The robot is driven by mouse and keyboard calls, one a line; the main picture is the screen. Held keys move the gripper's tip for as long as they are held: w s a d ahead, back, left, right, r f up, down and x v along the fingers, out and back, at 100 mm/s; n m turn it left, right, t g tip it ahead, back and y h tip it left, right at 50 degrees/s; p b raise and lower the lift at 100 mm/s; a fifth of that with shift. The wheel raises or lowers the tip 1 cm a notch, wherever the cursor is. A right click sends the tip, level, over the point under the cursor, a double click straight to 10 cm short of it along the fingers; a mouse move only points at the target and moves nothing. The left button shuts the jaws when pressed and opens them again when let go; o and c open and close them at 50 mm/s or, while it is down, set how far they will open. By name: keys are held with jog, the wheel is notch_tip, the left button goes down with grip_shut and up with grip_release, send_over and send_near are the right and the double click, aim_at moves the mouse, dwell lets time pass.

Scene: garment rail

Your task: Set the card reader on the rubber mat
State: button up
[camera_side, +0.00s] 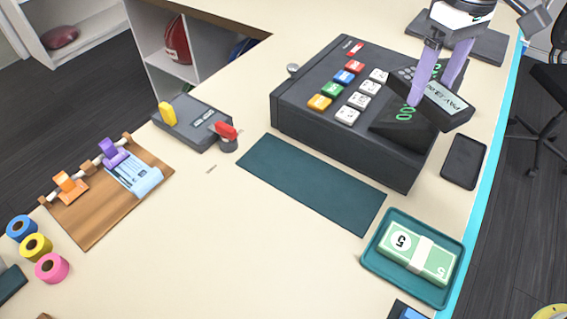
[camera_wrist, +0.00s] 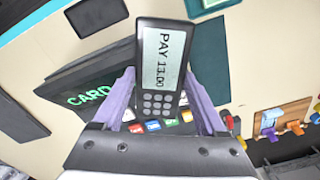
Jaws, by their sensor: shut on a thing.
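The card reader (camera_side: 444,101), a dark handheld unit with a pale screen and a keypad, is held above the right end of the cash register. In the wrist view the reader (camera_wrist: 161,57) shows "PAY 13.00". My gripper (camera_side: 432,92) has purple fingers shut on its two sides; in the wrist view the gripper (camera_wrist: 160,78) has one finger along each edge. The reader looks tilted in the side view. The rubber mat (camera_side: 312,185) is a dark green rectangle lying bare on the counter in front of the register. The mat also shows in the wrist view (camera_wrist: 210,60), beside the reader.
The black cash register (camera_side: 300,98) with coloured keys stands behind the mat. A teal tray (camera_side: 372,262) with banded banknotes lies right of the mat, and a dark phone (camera_side: 464,162) behind it. A small grey device (camera_side: 193,122) with a red-topped knob stands left. Counter in front is clear.

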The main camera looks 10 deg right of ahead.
jog(key=s+a+n, duration=0.5)
jog(key=s+a, duration=0.9)
jog(key=w+a+f, duration=0.2)
jog(key=a+f, duration=0.1)
jog(key=f, duration=0.1)
jog(key=w+a+f, duration=0.3)
jog(key=f, duration=0.2)
jog(key=w+a+f, duration=0.3)
jog(key=a+f, duration=0.1)
jog(key=shift+w+a+f, duration=0.1)
jog(key=shift+w+f, duration=0.1)
jog(key=shift+f, duration=0.05)
jog(key=shift+w+a+f, duration=0.3)
jog(key=shift+a+f, duration=0.1)
jog(key=shift+f, duration=0.25)
jog(key=shift+a+f, duration=0.1)
jog(key=shift+f, duration=1.45)
jog(key=shift+f, duration=0.1)
jog(key=o, duration=1.6)
jog(key=shift+f, duration=0.1)
jog(key=shift+c, duration=0.2)
